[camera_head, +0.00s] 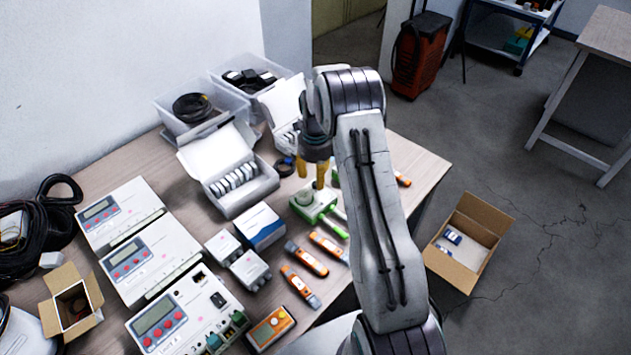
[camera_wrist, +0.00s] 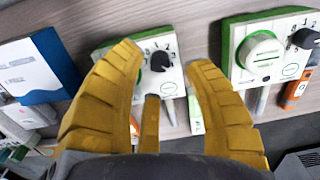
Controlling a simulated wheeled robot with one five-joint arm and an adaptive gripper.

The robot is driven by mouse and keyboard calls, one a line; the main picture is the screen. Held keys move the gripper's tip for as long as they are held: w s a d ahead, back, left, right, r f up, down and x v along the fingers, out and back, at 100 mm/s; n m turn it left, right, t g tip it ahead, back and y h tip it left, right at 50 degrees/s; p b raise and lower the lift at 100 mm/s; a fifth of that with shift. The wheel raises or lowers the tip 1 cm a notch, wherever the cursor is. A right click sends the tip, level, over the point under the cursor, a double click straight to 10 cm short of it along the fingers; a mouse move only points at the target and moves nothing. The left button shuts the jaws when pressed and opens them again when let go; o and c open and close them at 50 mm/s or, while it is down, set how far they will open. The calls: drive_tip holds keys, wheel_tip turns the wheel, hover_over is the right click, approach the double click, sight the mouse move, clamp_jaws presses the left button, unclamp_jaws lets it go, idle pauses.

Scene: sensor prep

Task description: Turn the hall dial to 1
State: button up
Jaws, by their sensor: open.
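Two white sensor boxes with green edges show in the wrist view. The left box (camera_wrist: 177,77) has a small black dial (camera_wrist: 159,61) with printed numbers around it. The right box (camera_wrist: 288,68) has a large round white-and-green head and a black dial (camera_wrist: 305,38). I cannot read which is the hall box, nor be sure which number each dial points at. My gripper (camera_wrist: 165,56) is open, its yellow fingers on either side of the left box's dial; contact is unclear. In the head view my gripper (camera_head: 312,176) hangs just above a green-and-white box (camera_head: 316,207); my arm hides things behind it.
Orange handheld meters (camera_head: 307,258) lie in front of the boxes. A blue-and-white carton (camera_head: 260,227) and an open white case (camera_head: 240,190) stand to the left. Larger meters (camera_head: 152,258) fill the table's left. A cardboard box (camera_head: 468,240) is beyond the right edge.

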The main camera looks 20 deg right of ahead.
sight(315, 183)
drive_tip(key=shift+f, duration=1.55)
clamp_jaws()
